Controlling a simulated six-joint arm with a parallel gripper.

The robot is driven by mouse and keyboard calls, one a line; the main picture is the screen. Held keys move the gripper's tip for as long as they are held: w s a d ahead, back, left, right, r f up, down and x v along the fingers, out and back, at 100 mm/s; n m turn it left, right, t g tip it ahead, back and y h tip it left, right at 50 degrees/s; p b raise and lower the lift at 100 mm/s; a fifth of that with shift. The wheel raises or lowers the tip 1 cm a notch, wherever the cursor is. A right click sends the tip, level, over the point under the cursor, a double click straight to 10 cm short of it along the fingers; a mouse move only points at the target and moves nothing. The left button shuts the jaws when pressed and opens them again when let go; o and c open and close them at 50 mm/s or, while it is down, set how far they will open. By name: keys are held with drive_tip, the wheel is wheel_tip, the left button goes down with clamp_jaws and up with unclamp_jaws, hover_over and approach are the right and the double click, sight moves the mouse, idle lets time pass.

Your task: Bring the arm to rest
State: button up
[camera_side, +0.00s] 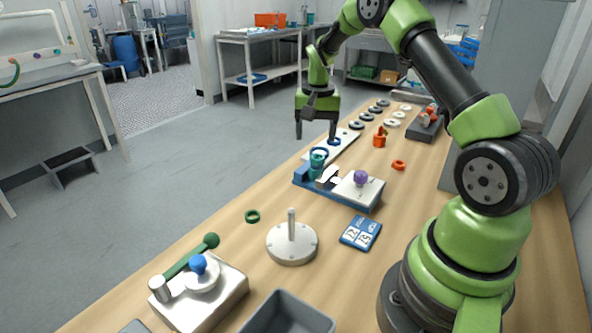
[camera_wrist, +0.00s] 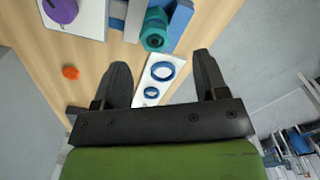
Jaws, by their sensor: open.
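My gripper (camera_side: 316,125) hangs above the far part of the wooden bench, fingers pointing down. In the wrist view its two fingers (camera_wrist: 162,80) are spread wide with nothing between them. Below it lies a white plate (camera_side: 346,146) carrying blue rings; the plate also shows between the fingers in the wrist view (camera_wrist: 144,97). My gripper looks clear of the plate and of the teal vessel (camera_side: 317,163) nearer the camera.
A blue-and-white fixture with a purple knob (camera_side: 361,177) stands beside the teal vessel. An orange ring (camera_side: 398,165) and orange part (camera_side: 380,138) lie right. Black and white rings line the far bench. A post on a round base (camera_side: 292,243) and a grey bin (camera_side: 287,315) are nearer.

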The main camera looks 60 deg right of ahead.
drive_tip(key=s+a+r+n+t, duration=0.3)
drive_tip(key=s+a+r, duration=0.1)
drive_tip(key=a+r, duration=0.95)
drive_tip(key=s+a+r+n+t+y, duration=0.1)
drive_tip(key=s+a, duration=0.3)
drive_tip(key=s, duration=0.4)
drive_tip(key=s+a+r+n+t+y, duration=0.1)
drive_tip(key=s+a+r+n+t, duration=0.2)
drive_tip(key=s, duration=0.5)
drive_tip(key=shift+a+r+n, duration=0.5)
drive_tip(key=shift+a+r, duration=0.1)
drive_tip(key=shift+a, duration=0.55)
